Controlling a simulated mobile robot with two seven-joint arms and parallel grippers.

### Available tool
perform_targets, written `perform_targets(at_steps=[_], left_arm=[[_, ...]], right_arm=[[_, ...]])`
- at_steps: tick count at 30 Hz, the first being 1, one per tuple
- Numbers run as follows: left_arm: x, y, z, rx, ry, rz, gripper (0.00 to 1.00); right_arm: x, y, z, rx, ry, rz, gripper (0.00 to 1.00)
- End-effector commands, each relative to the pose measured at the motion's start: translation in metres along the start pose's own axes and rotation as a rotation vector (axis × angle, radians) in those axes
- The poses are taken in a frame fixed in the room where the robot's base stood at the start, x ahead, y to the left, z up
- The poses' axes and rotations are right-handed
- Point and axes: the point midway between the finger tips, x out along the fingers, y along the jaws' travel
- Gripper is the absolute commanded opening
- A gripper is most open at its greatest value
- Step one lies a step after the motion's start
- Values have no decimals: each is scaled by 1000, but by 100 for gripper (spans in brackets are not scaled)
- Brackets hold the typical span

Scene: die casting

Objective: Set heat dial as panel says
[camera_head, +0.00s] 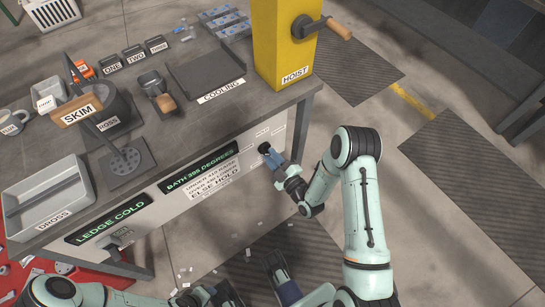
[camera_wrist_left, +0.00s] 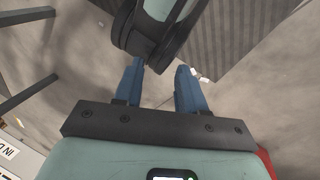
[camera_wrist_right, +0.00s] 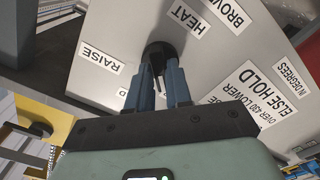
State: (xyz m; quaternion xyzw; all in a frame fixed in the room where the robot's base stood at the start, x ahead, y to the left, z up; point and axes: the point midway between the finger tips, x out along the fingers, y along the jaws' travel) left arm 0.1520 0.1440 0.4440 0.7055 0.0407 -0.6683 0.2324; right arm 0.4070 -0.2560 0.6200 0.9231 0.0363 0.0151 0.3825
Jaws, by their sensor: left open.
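The heat dial (camera_wrist_right: 160,52) is a round black knob on the pale front panel, with HEAT, RAISE and BROW... labels around it in the right wrist view. My right gripper (camera_wrist_right: 160,66) is at the knob, its blue fingers closed on it. The fingers hide much of the knob and part of another label, so its pointer cannot be read. In the head view a green-lettered display (camera_head: 199,167) appears to read BATH 395 DEGREES. Under it a white sign (camera_head: 212,180) includes ELSE HOLD. My left gripper (camera_wrist_left: 160,82) is open and empty, away from the panel.
A second display (camera_head: 112,218) reads LEDGE COLD. Small scraps lie on the floor. The floor right of my right arm is clear.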

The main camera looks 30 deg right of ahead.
Motion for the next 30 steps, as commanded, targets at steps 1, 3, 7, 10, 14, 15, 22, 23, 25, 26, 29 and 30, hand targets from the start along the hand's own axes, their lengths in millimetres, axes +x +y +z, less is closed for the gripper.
perform_targets(at_steps=[1, 3, 7, 10, 14, 15, 22, 23, 25, 26, 29, 30], left_arm=[[0, 0, 0, 0, 0, 0, 40], [0, 0, 0, 0, 0, 0, 40], [0, 0, 0, 0, 0, 0, 40], [0, 0, 0, 0, 1, 0, 40], [2, -1, -2, 0, 5, 0, 40], [2, -1, -3, -1, 7, 0, 40], [7, -3, -9, -2, 26, -2, 40], [8, -3, -10, -3, 29, -2, 40], [9, -4, -13, -3, 36, -2, 40], [10, -4, -14, -3, 39, -2, 40], [12, -5, -17, -4, 49, -3, 40], [12, -5, -19, -4, 52, -3, 40]], right_arm=[[0, 0, 0, 0, 0, 0, 1], [0, 0, 0, 0, 0, 0, 0], [0, 0, 0, 1, 0, 0, 0], [0, 0, 0, 11, 0, 0, 0], [0, 0, 1, 46, 0, 0, 0], [0, 0, 1, 64, 0, 0, 0], [-1, 0, 1, 218, 0, 2, 0], [-1, 0, 1, 244, 0, 2, 0], [-1, 0, 1, 308, 0, 1, 0], [-1, -1, 1, 337, -1, 1, 0], [-1, -1, 2, 432, -2, 0, 0], [-1, -1, 1, 471, -2, 0, 0]])
